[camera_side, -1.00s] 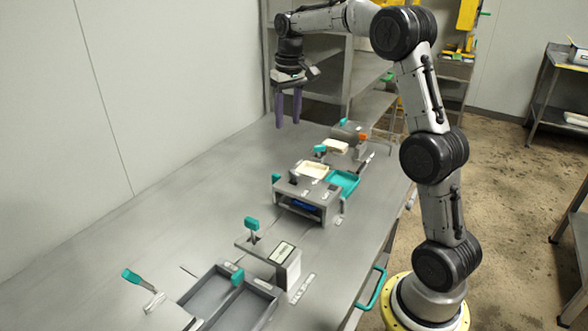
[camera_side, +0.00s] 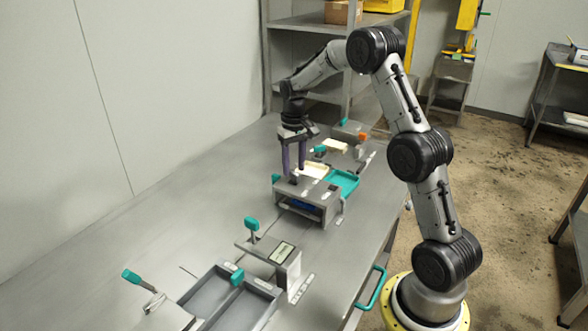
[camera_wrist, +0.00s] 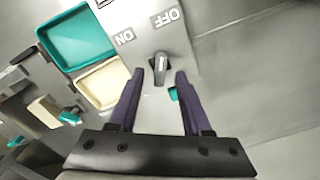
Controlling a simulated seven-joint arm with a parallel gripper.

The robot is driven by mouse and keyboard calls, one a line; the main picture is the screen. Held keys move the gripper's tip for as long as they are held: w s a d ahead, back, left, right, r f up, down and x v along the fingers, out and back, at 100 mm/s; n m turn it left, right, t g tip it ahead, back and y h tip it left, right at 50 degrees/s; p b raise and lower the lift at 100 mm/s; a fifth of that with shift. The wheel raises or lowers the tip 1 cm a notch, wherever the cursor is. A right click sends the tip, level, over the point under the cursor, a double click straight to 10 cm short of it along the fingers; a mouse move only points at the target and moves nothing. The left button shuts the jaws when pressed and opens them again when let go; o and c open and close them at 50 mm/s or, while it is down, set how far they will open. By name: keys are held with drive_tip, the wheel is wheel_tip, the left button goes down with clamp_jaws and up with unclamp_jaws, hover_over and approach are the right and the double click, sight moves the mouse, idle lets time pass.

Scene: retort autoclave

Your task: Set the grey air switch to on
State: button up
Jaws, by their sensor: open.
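The grey air switch (camera_wrist: 161,63) is a small grey lever with a pale stripe, on a grey box (camera_side: 311,203). In the wrist view, the ON label (camera_wrist: 124,37) is to its upper left and the OFF label (camera_wrist: 166,17) is above it. I cannot tell clearly which label it is set to. My gripper (camera_wrist: 160,74) is open, with one purple finger on each side of the lever and visible gaps between. In the side view, my gripper (camera_side: 294,173) points down at the top of the box, and its fingers partly hide the switch.
A teal tray (camera_side: 344,184) and a cream tray (camera_side: 313,170) lie close beside the box. Teal-handled levers (camera_side: 252,225) and a grey divided bin (camera_side: 215,290) stand nearer the camera. The bench on the left is clear. A shelf (camera_side: 310,25) stands behind.

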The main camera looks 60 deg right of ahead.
drive_tip(key=shift+f, duration=0.8)
drive_tip(key=shift+c, duration=0.3)
clamp_jaws()
